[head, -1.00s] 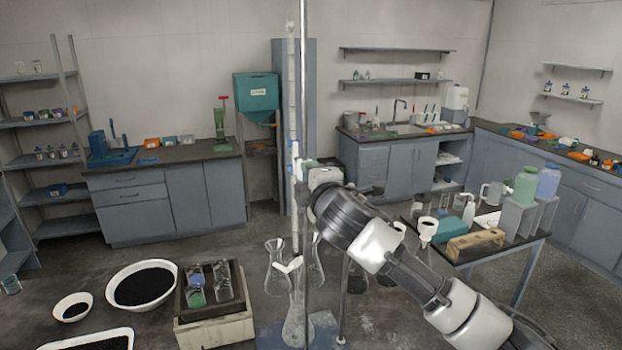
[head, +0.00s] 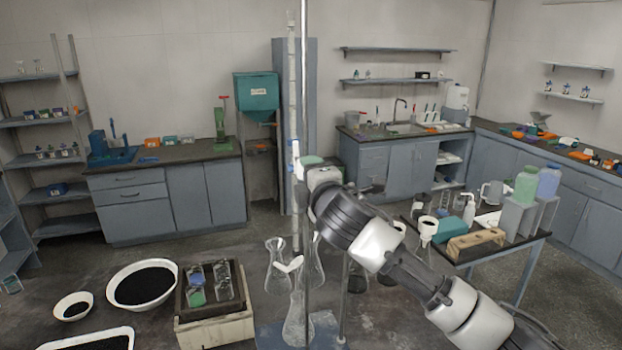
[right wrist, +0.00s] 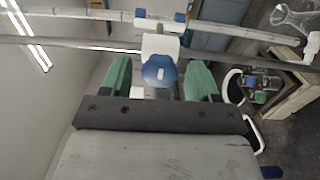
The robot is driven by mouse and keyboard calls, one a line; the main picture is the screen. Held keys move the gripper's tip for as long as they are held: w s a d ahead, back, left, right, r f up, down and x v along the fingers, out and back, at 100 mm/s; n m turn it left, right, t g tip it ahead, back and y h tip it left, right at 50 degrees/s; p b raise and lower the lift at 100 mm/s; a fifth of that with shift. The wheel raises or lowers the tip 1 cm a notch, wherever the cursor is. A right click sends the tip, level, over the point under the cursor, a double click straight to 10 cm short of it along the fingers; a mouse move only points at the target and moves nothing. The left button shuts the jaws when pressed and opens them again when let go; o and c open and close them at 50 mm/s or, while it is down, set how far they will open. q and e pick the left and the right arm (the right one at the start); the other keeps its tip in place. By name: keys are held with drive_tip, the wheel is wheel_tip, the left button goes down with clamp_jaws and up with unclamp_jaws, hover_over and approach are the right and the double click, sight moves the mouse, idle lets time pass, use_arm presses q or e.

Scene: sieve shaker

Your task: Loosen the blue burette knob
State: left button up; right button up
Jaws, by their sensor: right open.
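The blue burette knob (right wrist: 159,71) shows in the right wrist view, round and facing the camera, on a white clamp (right wrist: 160,42) at the metal stand rod. My right gripper (right wrist: 160,78) is open, with one green finger on each side of the knob and visible gaps to both. In the head view the tall clear burette (head: 292,100) stands upright beside the rod (head: 306,230), and my right gripper's fingers are mostly hidden by its own wrist. The blue knob itself cannot be made out there. My left gripper is not in view.
Glass flasks (head: 276,275) stand at the foot of the stand. A wooden box (head: 214,330) with a tray and white bowls of black grains (head: 142,285) are to the left. A side table with bottles and a wooden rack (head: 475,245) lies right of my arm.

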drive_tip(key=b+v, duration=0.5)
drive_tip(key=v, duration=0.5)
drive_tip(key=shift+s, duration=0.4)
drive_tip(key=shift+d, duration=0.1)
